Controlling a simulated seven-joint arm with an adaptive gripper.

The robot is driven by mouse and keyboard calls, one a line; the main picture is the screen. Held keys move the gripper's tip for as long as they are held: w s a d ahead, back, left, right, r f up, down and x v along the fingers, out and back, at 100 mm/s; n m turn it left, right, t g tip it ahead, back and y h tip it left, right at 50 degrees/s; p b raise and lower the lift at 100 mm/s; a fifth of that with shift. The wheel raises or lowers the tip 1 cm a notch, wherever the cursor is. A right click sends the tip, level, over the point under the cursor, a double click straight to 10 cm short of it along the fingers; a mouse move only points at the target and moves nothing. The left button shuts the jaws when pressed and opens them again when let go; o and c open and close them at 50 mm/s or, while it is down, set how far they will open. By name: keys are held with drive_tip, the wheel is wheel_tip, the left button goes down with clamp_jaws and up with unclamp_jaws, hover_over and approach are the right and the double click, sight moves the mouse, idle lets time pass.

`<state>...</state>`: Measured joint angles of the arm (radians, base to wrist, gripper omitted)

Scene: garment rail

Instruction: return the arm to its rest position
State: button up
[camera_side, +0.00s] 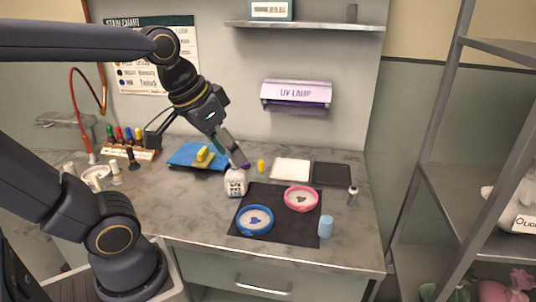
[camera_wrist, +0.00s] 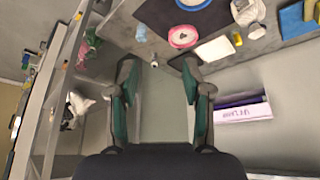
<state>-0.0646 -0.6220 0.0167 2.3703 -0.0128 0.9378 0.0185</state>
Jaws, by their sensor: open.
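My gripper (camera_side: 238,160) is raised over the back part of the marble-topped counter (camera_side: 165,218) in the side view, pointing down and to the right. My arm reaches in from the left, bent at the elbow.
A dark mat (camera_side: 281,232) bears a blue hoop (camera_side: 240,228) and a pink hoop (camera_side: 287,207). A UV lamp (camera_side: 296,94) and a shelf (camera_side: 305,26) project from the wall. A metal rack (camera_side: 447,110) stands at right.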

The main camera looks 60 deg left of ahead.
drive_tip(key=s+f, duration=0.1)
drive_tip(key=s+d+f, duration=0.1)
drive_tip(key=shift+s+d+m, duration=0.3)
drive_tip(key=shift+s+m, duration=0.05)
drive_tip(key=shift+m, duration=0.05)
